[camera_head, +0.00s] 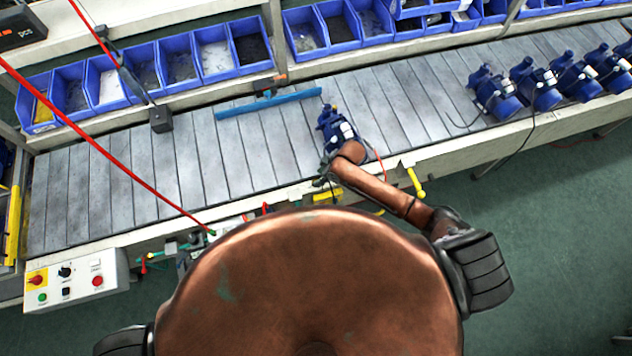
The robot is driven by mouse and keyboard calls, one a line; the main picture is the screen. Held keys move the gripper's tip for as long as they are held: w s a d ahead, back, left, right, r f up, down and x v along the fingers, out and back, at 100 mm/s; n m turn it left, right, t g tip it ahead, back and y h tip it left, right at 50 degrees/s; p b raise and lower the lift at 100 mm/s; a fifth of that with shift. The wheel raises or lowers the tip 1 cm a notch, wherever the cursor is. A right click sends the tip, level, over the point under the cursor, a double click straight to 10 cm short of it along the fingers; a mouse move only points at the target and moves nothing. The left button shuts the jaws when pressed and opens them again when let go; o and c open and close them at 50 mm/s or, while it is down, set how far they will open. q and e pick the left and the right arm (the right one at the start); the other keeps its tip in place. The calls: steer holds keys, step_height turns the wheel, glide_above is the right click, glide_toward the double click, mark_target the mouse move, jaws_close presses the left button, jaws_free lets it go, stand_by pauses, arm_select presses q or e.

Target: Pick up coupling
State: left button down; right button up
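I cannot make out a coupling for certain in the head view. A blue pump (335,124) with a whitish part stands on the slatted conveyor, just beyond the bend of my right arm. My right gripper (324,183) is a small dark shape at the conveyor's front edge, on the near side of the pump. Its fingers are too small and too covered by my arm to tell whether they are open or hold anything. My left gripper is out of view; only a dark part of my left arm shows at the bottom left.
The conveyor (180,160) is mostly bare to the left. A blue bar (268,104) lies behind the pump. Several blue pumps (540,84) stand at the right. Blue bins (182,62) line the back. A red hose (105,150) crosses at left, above a control box (76,280).

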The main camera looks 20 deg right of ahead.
steer(key=shift+x, duration=1.75)
steer(key=shift+d, duration=0.1)
steer(key=shift+c, duration=0.5)
jaws_close()
